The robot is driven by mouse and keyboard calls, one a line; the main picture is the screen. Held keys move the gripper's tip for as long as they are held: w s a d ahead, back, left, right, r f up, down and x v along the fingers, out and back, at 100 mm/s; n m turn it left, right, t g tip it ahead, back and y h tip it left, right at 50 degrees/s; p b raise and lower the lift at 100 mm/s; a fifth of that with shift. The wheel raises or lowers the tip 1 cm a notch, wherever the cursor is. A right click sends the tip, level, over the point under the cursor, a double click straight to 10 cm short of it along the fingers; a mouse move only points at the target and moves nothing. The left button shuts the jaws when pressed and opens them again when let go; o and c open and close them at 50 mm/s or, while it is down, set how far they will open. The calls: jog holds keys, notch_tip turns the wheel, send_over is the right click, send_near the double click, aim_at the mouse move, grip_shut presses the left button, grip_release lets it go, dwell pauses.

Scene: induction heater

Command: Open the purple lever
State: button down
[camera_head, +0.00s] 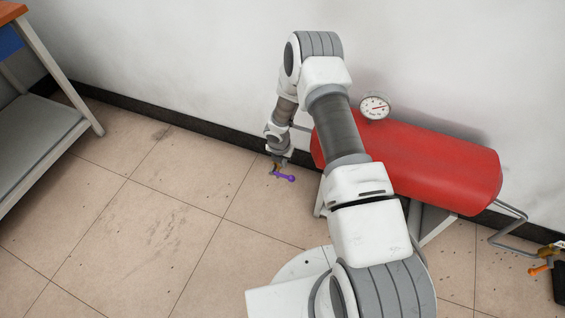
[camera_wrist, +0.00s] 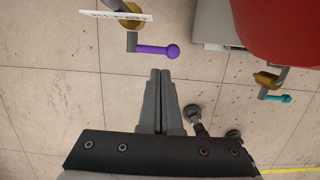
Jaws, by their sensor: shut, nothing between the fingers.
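The purple lever (camera_head: 284,177) shows in the head view below my arm's end, left of the red tank. In the wrist view the purple lever (camera_wrist: 157,51) points right from a grey stem under a brass valve (camera_wrist: 131,15), with a white label beside it. My gripper (camera_wrist: 160,72) is shut and empty. Its fingertips lie just below the lever in the wrist picture and look apart from it; the depth between them is hard to judge. In the head view the gripper is mostly hidden by my arm.
A red tank (camera_head: 430,160) with a round gauge (camera_head: 374,107) stands by the wall. A teal lever (camera_wrist: 280,98) on another brass valve is at right in the wrist view. An orange lever (camera_head: 540,268) is at far right. A shelf table (camera_head: 45,140) stands left; floor between is clear.

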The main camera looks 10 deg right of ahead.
aim_at(285, 176)
jog(key=f+b, duration=0.1)
jog(key=f, duration=0.2)
jog(key=w+f+b, duration=0.1)
jog(key=f, duration=0.2)
jog(key=d+f+b, duration=0.1)
jog(key=f, duration=0.2)
jog(key=shift+w+f, duration=0.3)
jog(key=shift+f, duration=0.1)
jog(key=shift+s+d, duration=0.1)
jog(key=shift+d, duration=0.05)
